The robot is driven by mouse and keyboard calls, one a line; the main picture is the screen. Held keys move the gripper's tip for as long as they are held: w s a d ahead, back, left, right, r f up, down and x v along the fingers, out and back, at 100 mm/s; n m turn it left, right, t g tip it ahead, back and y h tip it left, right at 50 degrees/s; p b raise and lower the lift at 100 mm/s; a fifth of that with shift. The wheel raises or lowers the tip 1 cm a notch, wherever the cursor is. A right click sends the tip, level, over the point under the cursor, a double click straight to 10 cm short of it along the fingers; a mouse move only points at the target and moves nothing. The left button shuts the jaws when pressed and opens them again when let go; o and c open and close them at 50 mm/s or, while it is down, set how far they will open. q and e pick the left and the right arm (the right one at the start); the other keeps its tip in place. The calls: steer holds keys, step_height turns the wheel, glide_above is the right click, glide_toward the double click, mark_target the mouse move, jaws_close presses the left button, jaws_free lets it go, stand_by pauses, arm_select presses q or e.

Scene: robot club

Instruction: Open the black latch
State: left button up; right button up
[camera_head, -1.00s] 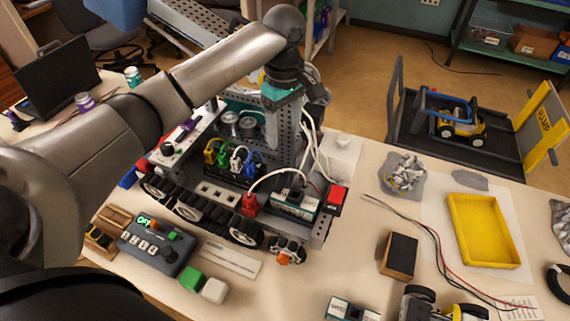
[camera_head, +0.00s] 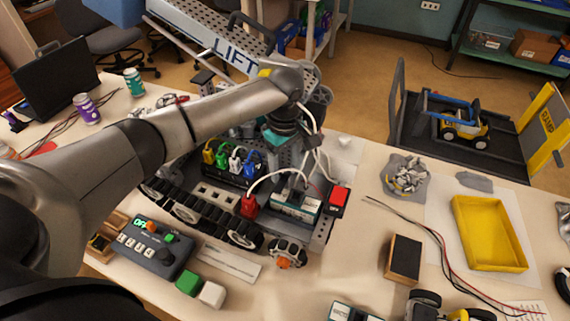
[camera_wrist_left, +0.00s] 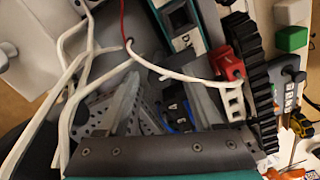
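The tracked robot (camera_head: 205,217) stands on the table under my left arm. A red plug (camera_head: 249,206), a white-and-teal battery box (camera_head: 296,208) and a row of coloured plugs (camera_head: 236,160) sit on it. My left gripper (camera_head: 280,152) points down behind these plugs, its fingertips largely hidden in the head view. In the left wrist view, two grey fingers (camera_wrist_left: 168,110) appear apart, with nothing clearly between them, over the robot's inside. The red plug (camera_wrist_left: 226,65) and black track (camera_wrist_left: 250,75) show to their right. I cannot pick out the black latch with certainty. My right gripper is out of view.
White cables (camera_head: 318,145) hang close beside my left gripper. The LIFT arm (camera_head: 215,40) rises behind my forearm. A control box (camera_head: 153,246) and green and white blocks (camera_head: 200,288) lie in front. A yellow tray (camera_head: 488,233) stands at the right.

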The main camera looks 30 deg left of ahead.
arm_select(q)
jaws_close()
stand_by(0.3)
